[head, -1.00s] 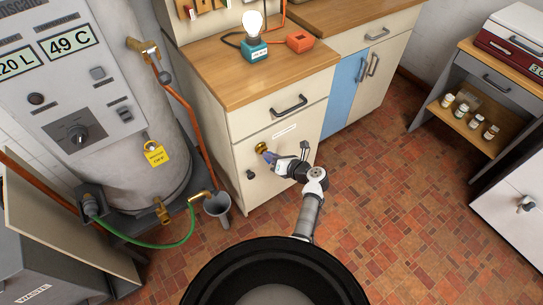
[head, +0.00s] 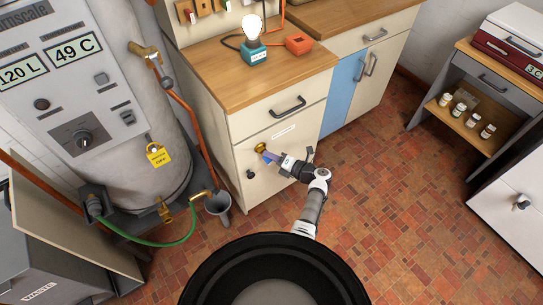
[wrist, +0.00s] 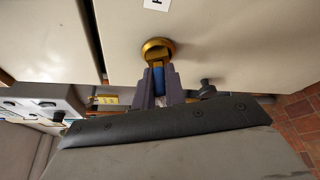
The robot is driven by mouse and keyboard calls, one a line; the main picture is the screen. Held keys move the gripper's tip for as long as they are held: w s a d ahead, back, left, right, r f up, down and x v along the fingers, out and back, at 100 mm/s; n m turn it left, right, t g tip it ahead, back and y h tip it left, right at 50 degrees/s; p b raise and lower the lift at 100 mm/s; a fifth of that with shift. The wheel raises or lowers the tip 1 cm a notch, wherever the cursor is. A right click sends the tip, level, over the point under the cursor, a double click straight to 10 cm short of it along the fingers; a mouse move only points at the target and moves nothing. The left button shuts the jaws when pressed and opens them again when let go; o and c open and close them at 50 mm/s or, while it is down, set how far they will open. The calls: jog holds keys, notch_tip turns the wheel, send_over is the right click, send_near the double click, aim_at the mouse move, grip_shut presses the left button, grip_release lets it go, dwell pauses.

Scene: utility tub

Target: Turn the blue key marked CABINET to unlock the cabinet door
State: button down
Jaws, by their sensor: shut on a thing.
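The blue key (wrist: 158,80) sits at the brass lock (wrist: 158,49) on the cream cabinet door (head: 291,162). My gripper (wrist: 159,90) is shut on the key, one finger on each side of it. In the head view my gripper (head: 270,157) reaches the lock from the right, and the brass lock (head: 260,147) shows just beyond its fingertips. The key's marking is not readable. The cabinet door is closed in its frame.
A dark knob (head: 250,174) sits on the door below the lock; it also shows in the wrist view (wrist: 206,89). A drawer with a dark handle (head: 288,107) is above. The tiled floor at right is clear.

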jog(key=shift+w+a+r, duration=0.1)
jog(key=m+y, duration=0.1)
jog(key=m, duration=0.2)
jog(key=shift+w+f+y, duration=0.1)
jog(key=shift+f+y, duration=0.15)
jog(key=shift+y, duration=0.15)
jog(key=c, duration=1.9)
grip_release()
jog(key=shift+m, duration=0.5)
jog(key=o, duration=0.5)
jog(key=shift+o, duration=0.2)
jog(key=b+v, duration=0.1)
jog(key=v, duration=1.3)
jog(key=shift+f, duration=0.25)
jog(key=shift+a, duration=0.1)
